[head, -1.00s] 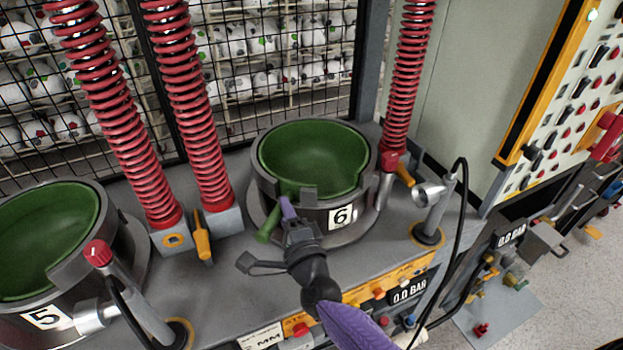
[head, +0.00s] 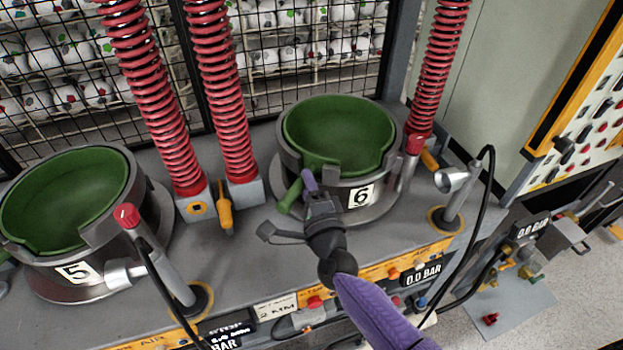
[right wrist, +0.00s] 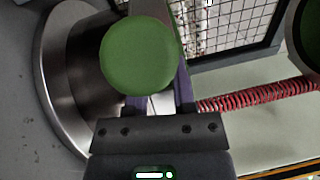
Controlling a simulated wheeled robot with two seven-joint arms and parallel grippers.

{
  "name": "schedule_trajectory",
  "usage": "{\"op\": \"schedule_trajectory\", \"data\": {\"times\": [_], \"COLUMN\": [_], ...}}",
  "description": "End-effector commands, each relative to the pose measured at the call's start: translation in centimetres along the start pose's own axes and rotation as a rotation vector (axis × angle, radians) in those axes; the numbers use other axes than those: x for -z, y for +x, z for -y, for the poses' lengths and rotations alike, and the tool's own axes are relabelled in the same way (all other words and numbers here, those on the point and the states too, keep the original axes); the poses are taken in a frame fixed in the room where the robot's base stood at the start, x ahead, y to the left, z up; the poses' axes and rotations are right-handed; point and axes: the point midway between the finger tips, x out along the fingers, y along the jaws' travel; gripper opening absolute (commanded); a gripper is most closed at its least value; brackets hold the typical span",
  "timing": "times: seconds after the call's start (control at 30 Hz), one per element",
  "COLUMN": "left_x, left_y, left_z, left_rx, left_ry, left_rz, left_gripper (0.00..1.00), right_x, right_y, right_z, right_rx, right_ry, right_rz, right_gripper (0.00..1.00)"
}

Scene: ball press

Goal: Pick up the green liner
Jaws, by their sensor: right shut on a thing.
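A green liner (head: 338,128) sits as a bowl inside the round grey mold marked 6 (head: 361,196). A green handle (head: 290,197) sticks out at the mold's front-left side. My right gripper (head: 306,184), with purple fingers, is shut on this handle. In the right wrist view the handle's round green end (right wrist: 138,57) stands between the fingers and hides most of the grip. Whether the liner is lifted in its mold cannot be told. My left gripper is not in view.
Another green liner (head: 65,195) sits in mold 5 (head: 78,272) at the left. Red springs (head: 160,95) stand behind the molds. A nozzle post (head: 460,195) stands right of mold 6, another (head: 165,265) beside mold 5. A wire mesh (head: 300,50) closes off the back.

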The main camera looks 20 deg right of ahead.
Motion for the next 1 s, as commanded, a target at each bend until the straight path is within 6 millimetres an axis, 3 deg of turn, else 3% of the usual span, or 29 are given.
{"op": "schedule_trajectory", "data": {"times": [0.27,0.7,0.8,1.0], "left_x": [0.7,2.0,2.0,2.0], "left_y": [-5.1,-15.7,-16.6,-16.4], "left_z": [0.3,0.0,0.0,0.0], "left_rx": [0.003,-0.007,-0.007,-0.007], "left_ry": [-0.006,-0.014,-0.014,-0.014], "left_rz": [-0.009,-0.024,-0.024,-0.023], "left_gripper": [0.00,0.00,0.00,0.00], "right_x": [-0.6,-1.9,-2.0,-1.9], "right_y": [0.7,1.9,2.0,1.9], "right_z": [5.5,16.2,17.2,17.0], "right_rx": [0.006,0.005,0.005,0.004], "right_ry": [-0.002,-0.002,-0.002,-0.002], "right_rz": [0.000,-0.001,-0.001,-0.001], "right_gripper": [0.00,0.00,0.00,0.00]}}
